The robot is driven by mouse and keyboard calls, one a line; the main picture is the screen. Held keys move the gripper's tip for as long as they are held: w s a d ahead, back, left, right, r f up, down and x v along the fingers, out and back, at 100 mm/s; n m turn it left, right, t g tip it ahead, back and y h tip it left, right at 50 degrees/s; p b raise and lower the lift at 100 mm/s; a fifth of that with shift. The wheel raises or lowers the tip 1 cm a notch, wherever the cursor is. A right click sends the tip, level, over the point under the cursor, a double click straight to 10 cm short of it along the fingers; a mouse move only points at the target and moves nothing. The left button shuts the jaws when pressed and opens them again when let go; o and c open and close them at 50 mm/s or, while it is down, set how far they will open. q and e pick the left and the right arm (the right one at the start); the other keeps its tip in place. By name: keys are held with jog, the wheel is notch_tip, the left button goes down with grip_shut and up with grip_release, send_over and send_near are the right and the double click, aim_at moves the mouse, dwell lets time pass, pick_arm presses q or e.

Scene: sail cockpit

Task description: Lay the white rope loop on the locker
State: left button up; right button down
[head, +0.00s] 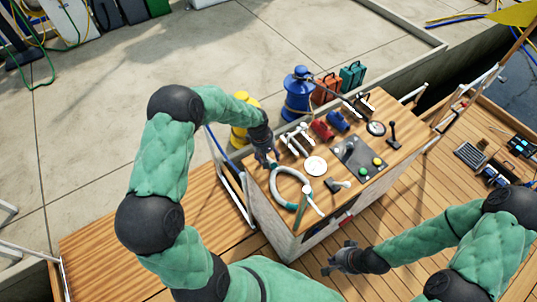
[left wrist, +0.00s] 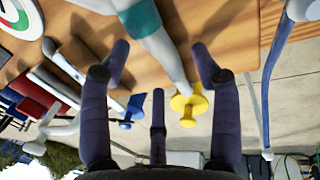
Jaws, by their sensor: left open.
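The white rope loop (head: 281,194) shows as a pale ring with a teal band at the left end of the locker's wooden top (head: 384,106). It appears to lie on the top, though any small gap under it cannot be told. My left gripper (head: 268,161) is open at the loop's far edge. In the left wrist view a pale length with a teal band (left wrist: 163,50) runs between the spread fingers of my left gripper (left wrist: 162,58), with nothing clamped. My right gripper (head: 340,261) is low in front of the locker, away from the loop; its finger gap is unclear.
A white disc (head: 315,166), a dark panel with coloured buttons (head: 358,158), red (head: 322,130) and blue (head: 338,122) items and a black lever (head: 393,135) crowd the top. A blue bollard-like object (head: 298,95) and a yellow one (head: 240,130) stand behind. A white rail (head: 232,180) stands left.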

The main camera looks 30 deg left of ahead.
pick_arm(q)
notch_tip(320, 180, up, 11)
jog(key=s+a+p, duration=0.1)
jog(key=p, duration=0.2)
jog(key=shift+s+f+p, duration=0.15)
jog(key=shift+s+p, duration=0.2)
jog(key=shift+s, duration=0.05)
